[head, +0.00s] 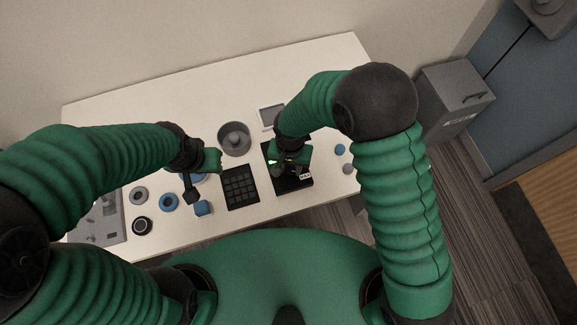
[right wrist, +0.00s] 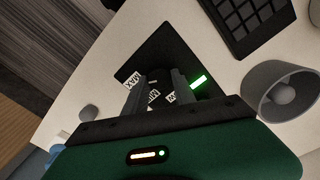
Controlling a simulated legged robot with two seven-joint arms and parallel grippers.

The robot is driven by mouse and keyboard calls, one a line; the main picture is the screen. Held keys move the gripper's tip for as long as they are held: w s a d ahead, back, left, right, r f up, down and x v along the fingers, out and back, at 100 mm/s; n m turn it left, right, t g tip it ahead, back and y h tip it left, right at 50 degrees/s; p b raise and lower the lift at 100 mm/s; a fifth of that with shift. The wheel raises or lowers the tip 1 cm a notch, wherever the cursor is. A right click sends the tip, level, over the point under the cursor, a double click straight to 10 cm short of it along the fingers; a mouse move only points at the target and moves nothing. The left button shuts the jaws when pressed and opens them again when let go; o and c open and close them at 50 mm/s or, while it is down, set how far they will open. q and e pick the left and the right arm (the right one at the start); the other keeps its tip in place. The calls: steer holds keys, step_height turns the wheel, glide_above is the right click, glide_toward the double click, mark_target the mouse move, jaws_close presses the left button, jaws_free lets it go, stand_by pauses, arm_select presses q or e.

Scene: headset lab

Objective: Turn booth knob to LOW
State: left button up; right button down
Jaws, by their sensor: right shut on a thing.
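The booth panel is a flat black box (head: 299,183) on the white table, right of centre. My right gripper (head: 287,168) is over it and hides most of its top. In the right wrist view the two fingers (right wrist: 158,84) are shut on a dark round knob (right wrist: 159,73) on the panel (right wrist: 150,52). White labels lie around it; a MAX label (right wrist: 130,81) is readable, the others are partly hidden. A green light (right wrist: 198,82) glows beside one finger. The knob's pointer cannot be made out. My left gripper (head: 191,192) hangs over the table's left part, its fingers unclear.
Left of the panel are a black keypad (head: 240,187) and a grey round bowl (head: 234,139). A grey plate (head: 103,226) is at far left. Small blue and grey pieces (head: 340,149) lie right of the panel.

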steer(key=shift+s+d, duration=0.2)
steer(key=shift+a+n+p, duration=0.3)
steer(key=shift+n+p, duration=0.05)
steer(key=shift+n, duration=0.95)
steer(key=n, duration=0.2)
steer(key=shift+d+n+p, duration=0.15)
steer(key=shift+n+p, duration=0.15)
steer(key=n, duration=0.3)
steer(key=shift+s+n+p, duration=0.1)
steer(key=shift+n+p, duration=0.3)
steer(key=n, duration=0.2)
steer(key=shift+n+p, duration=0.3)
steer(key=n+p, duration=0.1)
steer(key=n, duration=0.5)
steer(key=shift+p, duration=0.3)
steer(key=n+p, duration=0.1)
steer(key=n, duration=0.4)
arm_select(q)
steer(key=w+v, duration=0.1)
steer(key=v, duration=0.4)
steer(key=shift+d+r+p, duration=0.15)
steer(key=shift+r+p, duration=0.2)
steer(key=shift+r, duration=0.2)
arm_select(e)
steer(key=shift+n, duration=0.7)
steer(key=shift+w, duration=0.25)
